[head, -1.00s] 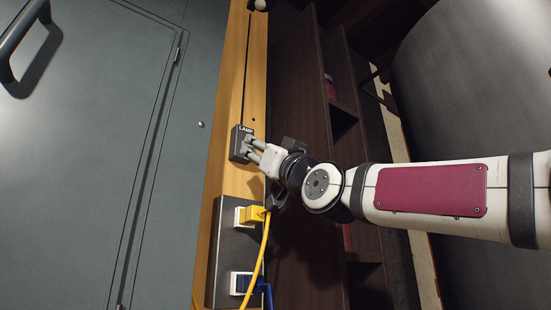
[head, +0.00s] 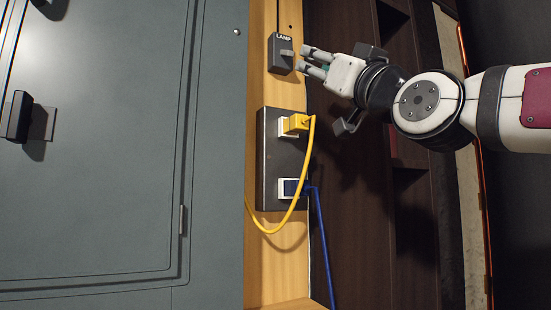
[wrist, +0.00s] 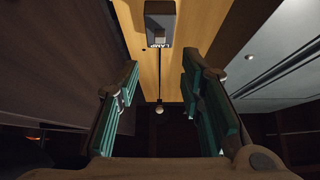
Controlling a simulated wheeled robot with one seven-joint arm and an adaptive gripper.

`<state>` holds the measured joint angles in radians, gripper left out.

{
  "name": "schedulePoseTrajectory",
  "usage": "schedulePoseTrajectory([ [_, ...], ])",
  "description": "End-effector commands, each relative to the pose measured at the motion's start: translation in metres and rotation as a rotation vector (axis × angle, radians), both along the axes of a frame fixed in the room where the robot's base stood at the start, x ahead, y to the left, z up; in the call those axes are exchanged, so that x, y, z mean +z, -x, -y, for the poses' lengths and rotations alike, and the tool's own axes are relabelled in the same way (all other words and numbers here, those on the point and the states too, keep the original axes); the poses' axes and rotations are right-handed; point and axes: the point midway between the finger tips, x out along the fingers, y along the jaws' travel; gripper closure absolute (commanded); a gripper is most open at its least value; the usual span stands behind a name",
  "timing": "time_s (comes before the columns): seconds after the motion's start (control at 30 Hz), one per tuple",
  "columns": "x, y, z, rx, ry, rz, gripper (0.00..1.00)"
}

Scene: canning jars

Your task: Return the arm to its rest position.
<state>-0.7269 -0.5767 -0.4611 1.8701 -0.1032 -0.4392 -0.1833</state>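My gripper (head: 309,60) is at upper centre in the head view, just right of a grey switch box labelled LAMP (head: 280,58), with a small gap between them. In the wrist view my gripper (wrist: 160,95) is open, with its two green-padded fingers apart and nothing between them. The LAMP box (wrist: 160,14) shows ahead at the top edge of that view. My arm reaches in from the right of the head view.
A dark panel (head: 270,160) below the LAMP box holds a yellow plug (head: 296,123) and a blue plug (head: 291,188), their cables hanging down. A grey cabinet door (head: 110,150) fills the left. Dark shelving (head: 345,235) stands behind my arm.

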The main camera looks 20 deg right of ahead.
Motion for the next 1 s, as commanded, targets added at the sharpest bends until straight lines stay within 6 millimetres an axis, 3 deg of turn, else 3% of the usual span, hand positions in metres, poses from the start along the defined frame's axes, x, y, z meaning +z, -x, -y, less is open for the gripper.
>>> schedulePoseTrajectory([
  [0.13,-0.001,0.000,0.000,0.000,0.001,-0.003,0.65],
  [0.23,-0.013,-0.004,-0.003,0.004,0.012,-0.046,0.65],
  [0.37,-0.059,-0.013,-0.014,0.018,0.052,-0.208,0.65],
  [0.53,-0.159,-0.016,-0.029,0.037,0.116,-0.531,0.65],
  [0.67,-0.240,-0.003,-0.035,0.038,0.156,-0.784,0.65],
  [0.87,-0.359,0.043,-0.036,0.021,0.196,-1.174,0.65],
  [1.0,-0.433,0.093,-0.032,-0.007,0.211,-1.449,0.65],
])
